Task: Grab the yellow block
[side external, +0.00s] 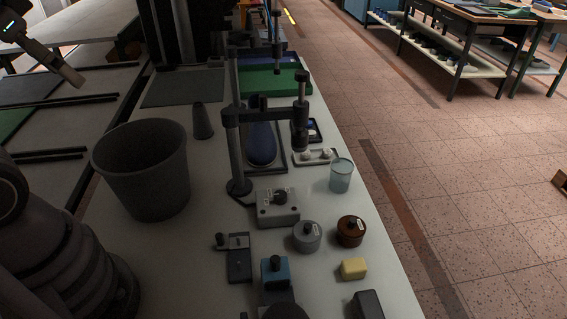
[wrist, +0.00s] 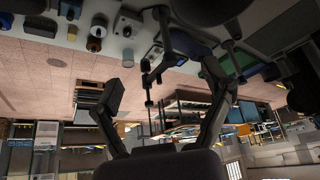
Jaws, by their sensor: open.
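The yellow block (side external: 354,268) lies on the pale bench top near its right edge, just in front of the brown lidded jar (side external: 351,231). In the wrist view the yellow block (wrist: 71,31) appears small and distant at the upper left, in an upside-down picture. My gripper (wrist: 162,80) shows its two dark fingers spread wide apart, with nothing held between them. It is well away from the yellow block and not touching it.
A glass beaker (side external: 341,175), a post stand (side external: 236,150) and a large grey bin (side external: 143,168) stand farther back. Bare bench lies left of the yellow block.

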